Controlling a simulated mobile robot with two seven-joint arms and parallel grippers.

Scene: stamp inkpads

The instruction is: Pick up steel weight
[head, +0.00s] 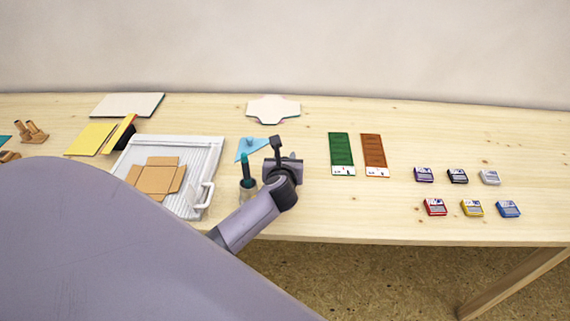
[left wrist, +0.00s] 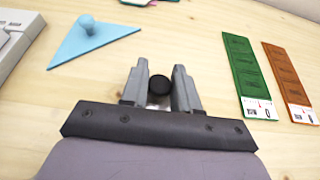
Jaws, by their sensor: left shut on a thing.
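The steel weight (left wrist: 159,86) shows in the left wrist view as a dark round top with a bit of pale metal below it. It sits between the two grey fingers of my left gripper (left wrist: 160,92), which is shut on it. In the head view my left gripper (head: 285,160) is over the middle of the table, and I cannot make out the weight there. I cannot tell whether the weight still touches the table. My right gripper is not in view.
A blue triangle with a knob (left wrist: 90,40) lies left of the gripper. A green strip (head: 342,152) and an orange strip (head: 374,152) lie right. A teal-topped tool in a holder (head: 247,180) stands close by. Several inkpads (head: 458,176) are at right; a white ribbed tray (head: 207,150) at left.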

